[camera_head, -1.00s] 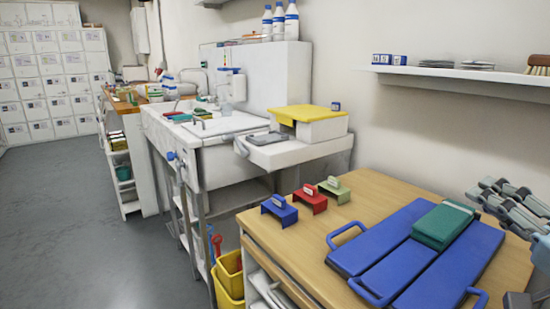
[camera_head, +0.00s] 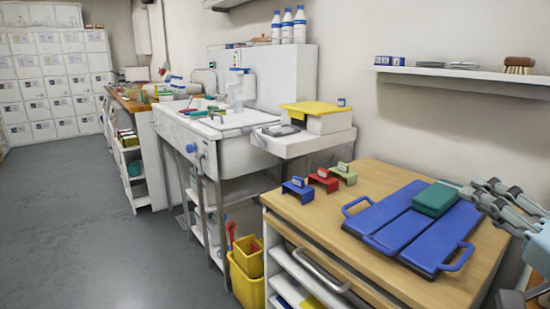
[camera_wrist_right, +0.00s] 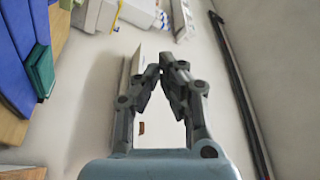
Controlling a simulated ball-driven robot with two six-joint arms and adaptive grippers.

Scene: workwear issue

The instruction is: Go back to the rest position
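My right gripper (camera_head: 476,188) shows at the right edge of the head view, raised near the wooden table's right side. In the right wrist view the right gripper's (camera_wrist_right: 162,70) fingertips meet with nothing between them. It looks shut and empty, apart from the blue boards (camera_head: 434,246) and the green folded item (camera_head: 434,199) lying on them. The boards (camera_wrist_right: 14,62) and green item (camera_wrist_right: 40,70) also show at the left of the wrist view. My left gripper is in neither view.
The wooden table (camera_head: 300,220) also holds blue (camera_head: 297,190), red (camera_head: 323,181) and green (camera_head: 344,174) brackets. A wall shelf (camera_head: 470,75) is above. Yellow buckets (camera_head: 246,275) stand below the sink (camera_head: 235,150). The grey floor (camera_head: 80,220) at left is clear.

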